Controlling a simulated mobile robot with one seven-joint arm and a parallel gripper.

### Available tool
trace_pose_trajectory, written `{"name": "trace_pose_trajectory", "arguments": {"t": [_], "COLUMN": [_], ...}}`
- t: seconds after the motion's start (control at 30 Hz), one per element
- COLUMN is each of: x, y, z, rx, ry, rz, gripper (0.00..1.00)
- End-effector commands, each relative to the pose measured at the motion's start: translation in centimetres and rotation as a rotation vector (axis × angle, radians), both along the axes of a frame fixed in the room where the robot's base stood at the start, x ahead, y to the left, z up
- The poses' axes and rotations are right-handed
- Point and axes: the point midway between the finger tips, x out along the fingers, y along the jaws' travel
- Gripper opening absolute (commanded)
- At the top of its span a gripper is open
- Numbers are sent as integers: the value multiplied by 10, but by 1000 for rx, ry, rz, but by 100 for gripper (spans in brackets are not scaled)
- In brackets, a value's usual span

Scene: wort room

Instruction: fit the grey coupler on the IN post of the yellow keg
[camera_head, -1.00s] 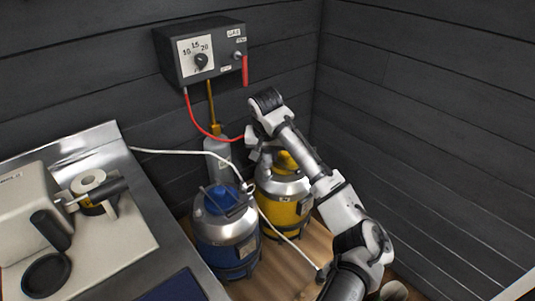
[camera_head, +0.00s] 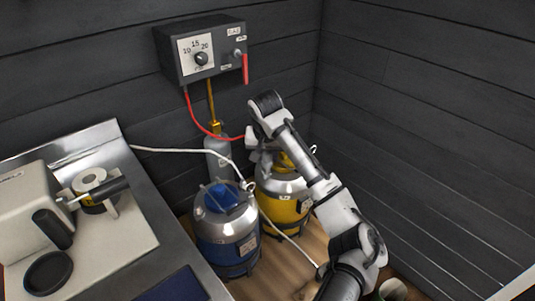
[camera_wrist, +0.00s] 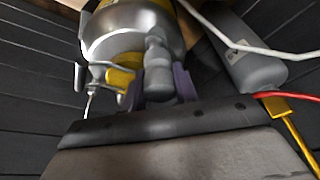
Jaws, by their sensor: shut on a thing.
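The yellow keg (camera_head: 284,208) stands on the wooden floor behind my arm, with a bare steel shoulder. Its steel top shows in the wrist view (camera_wrist: 130,40). My gripper (camera_wrist: 161,86) is shut on the grey coupler (camera_wrist: 157,66), which stands between the two dark fingers in front of the keg top. In the head view my gripper (camera_head: 258,158) is at the keg's upper left, and my arm hides much of the keg top. I cannot tell whether the coupler touches a post. No IN marking is readable.
A blue keg (camera_head: 226,230) stands left of the yellow one, with a grey gas cylinder (camera_head: 217,158) behind. A red hose (camera_head: 203,127) hangs from the wall gas box (camera_head: 200,53). A white hose (camera_head: 180,151) crosses to the kegs. The steel counter (camera_head: 150,195) borders the left.

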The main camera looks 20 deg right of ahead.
Motion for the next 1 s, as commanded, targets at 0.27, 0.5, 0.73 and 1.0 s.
{"name": "trace_pose_trajectory", "arguments": {"t": [0.27, 0.5, 0.73, 1.0], "x": [0, 0, 0, 0], "y": [0, 0, 0, 0], "z": [1, 0, -3, -9], "rx": [0, 0, 1, 0], "ry": [-1, -1, 0, -1], "rz": [0, 0, 0, 0], "gripper": [7, 7, 7, 7]}}
